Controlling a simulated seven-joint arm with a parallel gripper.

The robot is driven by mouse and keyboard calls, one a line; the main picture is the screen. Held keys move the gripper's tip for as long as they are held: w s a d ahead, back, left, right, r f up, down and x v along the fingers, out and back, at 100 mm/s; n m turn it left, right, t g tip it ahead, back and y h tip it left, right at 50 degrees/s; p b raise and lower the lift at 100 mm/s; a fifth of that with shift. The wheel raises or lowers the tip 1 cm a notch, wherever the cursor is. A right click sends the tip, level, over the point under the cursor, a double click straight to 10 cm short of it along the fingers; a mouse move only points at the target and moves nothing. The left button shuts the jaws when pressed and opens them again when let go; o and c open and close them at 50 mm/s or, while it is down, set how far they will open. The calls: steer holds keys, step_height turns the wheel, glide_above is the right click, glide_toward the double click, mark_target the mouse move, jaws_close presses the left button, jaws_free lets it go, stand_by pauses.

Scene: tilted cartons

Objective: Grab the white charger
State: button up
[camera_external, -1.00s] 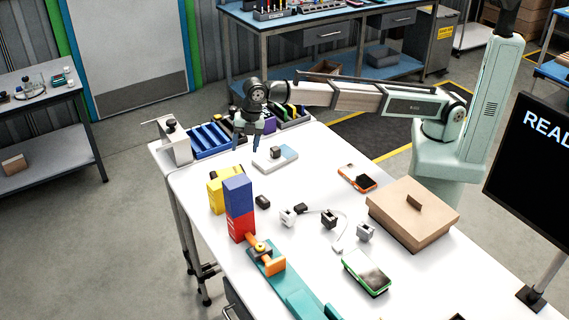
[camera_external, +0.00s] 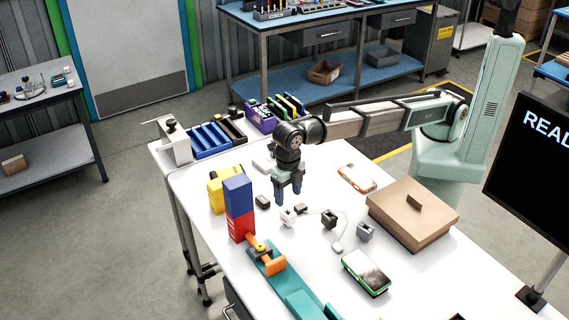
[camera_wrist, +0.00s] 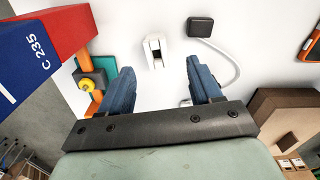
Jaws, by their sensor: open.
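My gripper (camera_external: 288,194) is open and empty, pointing down above the table just behind the charger. Its two blue fingers also show in the wrist view (camera_wrist: 160,72), apart and not touching the charger.
Stacked blue (camera_external: 238,195) and red boxes and an orange clamp (camera_external: 266,258) stand to the left. A dark charger (camera_external: 329,219), a grey charger (camera_external: 366,232) and a cardboard box (camera_external: 410,222) are to the right. A green-edged device (camera_external: 367,273) lies in front.

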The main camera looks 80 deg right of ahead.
mark_target(288, 215)
step_height(288, 215, down, 5)
steer(key=shift+r, duration=0.2)
steer(key=shift+s+a+f, duration=0.1)
steer(key=shift+a+f, duration=0.1)
steer(key=shift+f, duration=1.15)
steer(key=shift+a+f, duration=0.15)
steer(key=shift+f, duration=1.15)
steer(key=shift+c, duration=0.3)
steer(key=c, duration=1)
steer(key=shift+r, duration=0.15)
